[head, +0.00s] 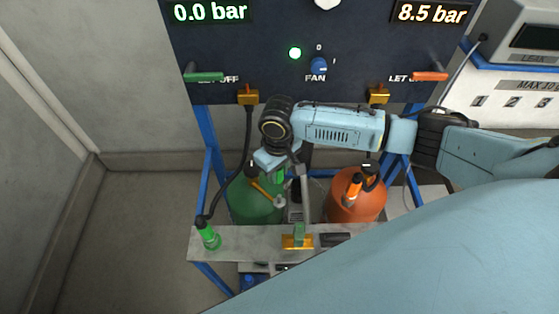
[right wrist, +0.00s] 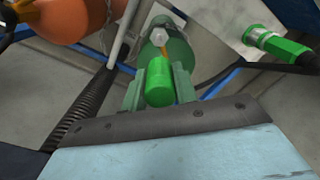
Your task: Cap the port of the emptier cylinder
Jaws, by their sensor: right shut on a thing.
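The green cylinder (head: 250,205) stands under the panel at left, below the green 0.0 bar readout (head: 211,12). The orange cylinder (head: 350,208) stands at right, below the orange 8.5 bar readout (head: 432,13). My right gripper (head: 279,174) is shut on a bright green cap (right wrist: 160,82), above the green cylinder's top. In the right wrist view, the green cylinder's pale port (right wrist: 160,34) shows just beyond the cap, apart from it in the picture; the depth gap is unclear. My left gripper is out of view.
A grey shelf (head: 235,245) crosses the front, with a green hose connector (head: 208,236) at its left and a gold bracket (head: 298,241) in the middle. Blue frame posts (head: 207,130) flank the cylinders. A black hose (head: 236,162) hangs left of my gripper. Floor at left is clear.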

